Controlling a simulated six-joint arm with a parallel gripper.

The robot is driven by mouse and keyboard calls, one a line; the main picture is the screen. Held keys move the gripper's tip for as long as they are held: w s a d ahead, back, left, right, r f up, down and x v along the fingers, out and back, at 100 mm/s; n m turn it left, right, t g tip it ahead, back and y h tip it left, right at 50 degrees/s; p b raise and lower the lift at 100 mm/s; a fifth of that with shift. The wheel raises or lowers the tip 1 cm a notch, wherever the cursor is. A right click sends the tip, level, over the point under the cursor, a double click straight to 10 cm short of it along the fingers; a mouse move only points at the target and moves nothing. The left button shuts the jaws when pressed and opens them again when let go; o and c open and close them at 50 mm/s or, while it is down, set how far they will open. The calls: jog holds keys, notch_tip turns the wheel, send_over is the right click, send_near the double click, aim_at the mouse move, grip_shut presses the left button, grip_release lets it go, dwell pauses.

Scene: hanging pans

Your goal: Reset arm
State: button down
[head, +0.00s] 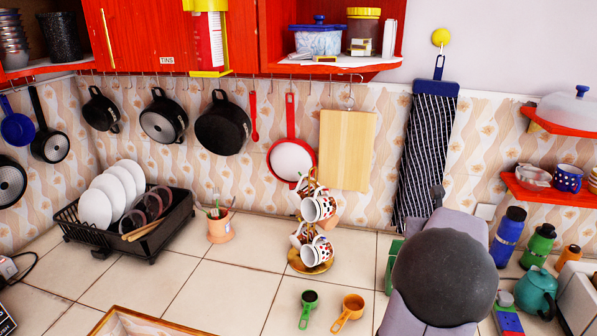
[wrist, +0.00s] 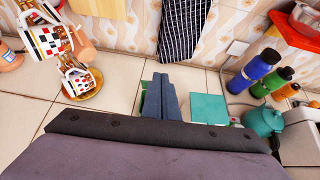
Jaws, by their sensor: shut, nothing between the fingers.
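My gripper (wrist: 161,98) is shut and empty in the wrist view, over the tiled counter. In the head view my arm's dark round joint covers the lower right, and the fingertips cannot be made out clearly. Black pans (head: 222,123) hang in a row from hooks on the back wall. A red pan with a white inside (head: 291,160) hangs right of them, beside a wooden board (head: 346,150). My gripper is apart from all of these. A green item shows partly behind the fingers.
A mug stand with patterned mugs (head: 318,209) stands mid-counter, left of my arm. Green (head: 307,309) and orange (head: 349,313) cups lie in front. Bottles (head: 508,237) and a teal teapot (head: 536,291) stand at right.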

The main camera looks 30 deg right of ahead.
jog(key=s+d+f+m+g+h, duration=0.3)
jog(key=s+m, duration=0.6)
jog(key=m, duration=0.7)
jog(key=s+a+f+m+g+y, duration=0.65)
jog(key=s+a+f+m, duration=0.5)
jog(key=m, duration=0.45)
jog(key=w+a+n+y, duration=0.2)
jog(key=w+a, duration=0.3)
jog(key=a, duration=1.5)
jog(key=w+a+n+t+y, duration=0.1)
jog(key=w+a, duration=0.4)
jog(key=a, duration=1.6)
jog(key=shift+f+n+y, duration=0.3)
jog(key=shift+n+y, duration=0.25)
jog(key=shift+n, duration=0.15)
